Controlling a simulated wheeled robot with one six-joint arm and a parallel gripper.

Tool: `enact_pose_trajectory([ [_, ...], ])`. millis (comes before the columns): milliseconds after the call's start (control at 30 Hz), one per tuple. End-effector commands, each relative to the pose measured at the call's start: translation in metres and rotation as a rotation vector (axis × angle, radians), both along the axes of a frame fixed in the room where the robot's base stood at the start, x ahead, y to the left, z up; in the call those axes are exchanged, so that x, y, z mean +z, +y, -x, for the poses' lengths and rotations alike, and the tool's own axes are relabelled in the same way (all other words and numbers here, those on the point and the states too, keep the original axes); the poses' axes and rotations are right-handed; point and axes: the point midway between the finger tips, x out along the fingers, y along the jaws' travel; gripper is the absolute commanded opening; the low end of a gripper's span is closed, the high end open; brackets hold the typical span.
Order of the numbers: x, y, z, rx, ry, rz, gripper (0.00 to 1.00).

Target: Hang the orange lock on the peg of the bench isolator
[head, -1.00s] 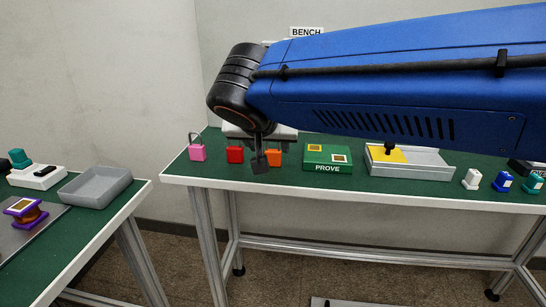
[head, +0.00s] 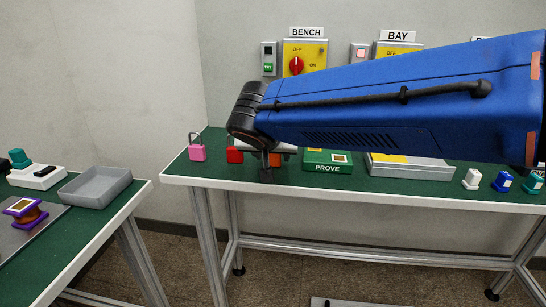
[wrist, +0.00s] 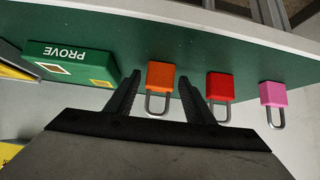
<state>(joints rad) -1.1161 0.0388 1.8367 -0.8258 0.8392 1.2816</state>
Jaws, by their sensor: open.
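The orange lock (wrist: 160,76) stands on the green tabletop, its metal shackle showing below its body in the wrist view. In the head view it is mostly hidden behind my gripper (head: 266,167). In the wrist view, my gripper (wrist: 157,82) is open, with one finger on each side of the orange lock. I cannot tell whether either finger touches it. The bench isolator (head: 305,57) is a yellow wall box with a red knob, under the BENCH label. Its peg is too small to make out.
A red lock (wrist: 220,86) stands close beside one finger, with a pink lock (wrist: 273,95) beyond it. The green PROVE box (wrist: 72,64) is on the other side. A grey tray (head: 95,187) sits on the left table. The BAY isolator (head: 398,50) is partly hidden by my arm.

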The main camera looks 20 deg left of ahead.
Motion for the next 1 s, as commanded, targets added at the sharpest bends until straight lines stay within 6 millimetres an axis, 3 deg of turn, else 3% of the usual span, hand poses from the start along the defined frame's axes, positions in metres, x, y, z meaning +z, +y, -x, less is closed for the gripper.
enact_pose_trajectory([
  [200, 0.0, 0.0, 0.0, 0.0, 0.0, 0.0, 0.48],
  [467, 0.0, 0.0, 0.0, 0.0, 0.0, 0.0, 0.18],
  [567, 0.002, 0.0, 0.0, 0.0, -0.001, 0.0, 0.18],
  [1000, 0.068, 0.0, 0.0, -0.001, -0.002, -0.003, 0.18],
])
